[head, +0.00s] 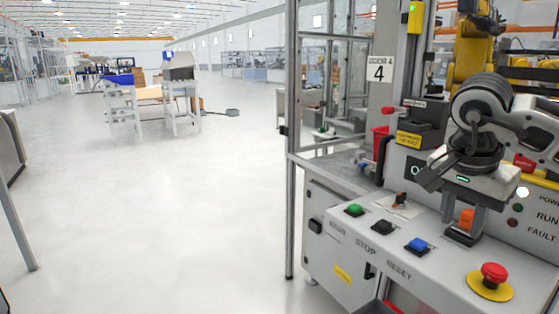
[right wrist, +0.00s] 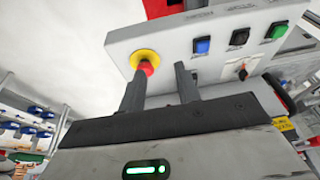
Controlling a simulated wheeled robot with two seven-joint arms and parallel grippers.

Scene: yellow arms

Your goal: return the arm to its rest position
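My right gripper (head: 462,235) hangs over the control panel (head: 440,270) at the right of the head view, its fingers pointing down. In the right wrist view the two fingers of the gripper (right wrist: 160,75) stand apart with nothing between them. The red emergency-stop button (head: 493,272) on its yellow ring is to the right of the fingers in the head view. It also shows beside the left finger in the right wrist view (right wrist: 146,68). My left gripper and arm are not in view.
The panel carries a green button (head: 354,210), a black button (head: 382,227) and a blue button (head: 417,245). A metal cage post (head: 291,150) stands at the panel's left. A yellow robot arm (head: 473,50) is behind. The floor (head: 150,220) at left is clear.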

